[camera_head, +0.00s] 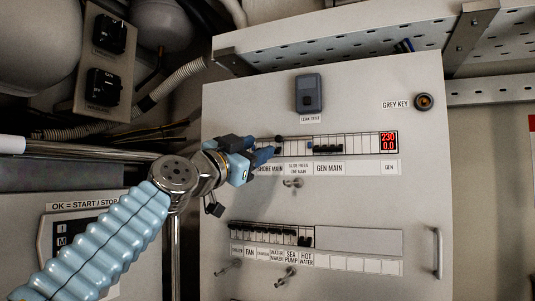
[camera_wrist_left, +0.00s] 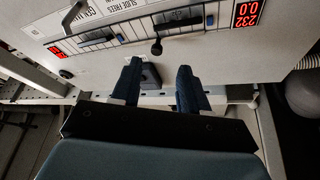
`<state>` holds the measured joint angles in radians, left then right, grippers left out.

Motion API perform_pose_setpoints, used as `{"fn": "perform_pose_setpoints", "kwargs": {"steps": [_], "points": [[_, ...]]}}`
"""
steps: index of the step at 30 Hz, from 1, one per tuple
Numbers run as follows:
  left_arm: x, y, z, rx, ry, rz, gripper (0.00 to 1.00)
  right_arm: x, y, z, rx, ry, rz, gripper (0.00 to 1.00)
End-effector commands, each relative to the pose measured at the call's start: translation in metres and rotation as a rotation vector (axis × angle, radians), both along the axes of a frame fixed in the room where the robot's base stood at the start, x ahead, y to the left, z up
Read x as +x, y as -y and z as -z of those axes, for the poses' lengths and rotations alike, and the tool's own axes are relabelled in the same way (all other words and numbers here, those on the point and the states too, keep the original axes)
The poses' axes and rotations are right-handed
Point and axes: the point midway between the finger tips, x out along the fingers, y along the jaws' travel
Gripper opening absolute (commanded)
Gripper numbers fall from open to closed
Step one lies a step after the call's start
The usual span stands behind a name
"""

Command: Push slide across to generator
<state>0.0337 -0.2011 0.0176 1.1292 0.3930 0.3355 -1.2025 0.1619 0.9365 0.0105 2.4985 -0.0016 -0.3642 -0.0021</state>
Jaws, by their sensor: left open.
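The upper breaker strip on the white panel holds a small dark round knob (camera_head: 279,138), which looks like the slide. It sits above the "SLIDE FREES" label (camera_head: 298,167), with the "GEN MAIN" label (camera_head: 329,168) to its right. In the left wrist view, turned upside down, the dark knob (camera_wrist_left: 156,48) lies just beyond the gap between the fingers. My left gripper (camera_head: 268,151) reaches in from the left at the strip's left part. It is open, with two dark blue fingers apart in the wrist view (camera_wrist_left: 160,68). The fingers hide part of the strip. Contact with the knob cannot be told.
Black breaker switches (camera_head: 329,148) and a red display (camera_head: 388,141) lie right of the knob. A dark leak-test box (camera_head: 309,94) is above, and a second breaker row (camera_head: 270,235) below. A perforated rail (camera_head: 350,40) crosses overhead.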

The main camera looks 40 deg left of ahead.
Motion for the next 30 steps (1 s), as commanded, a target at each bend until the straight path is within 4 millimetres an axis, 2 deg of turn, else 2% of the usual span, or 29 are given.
{"fn": "perform_pose_setpoints", "kwargs": {"steps": [1, 3, 10, 15, 30], "points": [[-0.014, 0.0, 0.009, 0.001, 0.003, -0.001, 0.44, 0.001, 0.002, 0.01, -0.002, 0.002, 0.003, 1.0], [-0.03, 0.0, 0.014, 0.0, 0.004, -0.001, 0.44, 0.002, 0.004, 0.015, -0.006, 0.004, 0.007, 1.0], [-0.065, 0.0, 0.025, 0.0, 0.002, -0.001, 0.44, 0.003, 0.007, 0.024, -0.011, 0.007, 0.013, 1.0], [-0.073, 0.0, 0.027, 0.0, 0.0, -0.001, 0.44, 0.004, 0.008, 0.025, -0.012, 0.008, 0.014, 1.0], [-0.073, 0.0, 0.026, 0.0, 0.0, -0.001, 0.44, 0.004, 0.008, 0.025, -0.012, 0.007, 0.014, 1.0]]}}
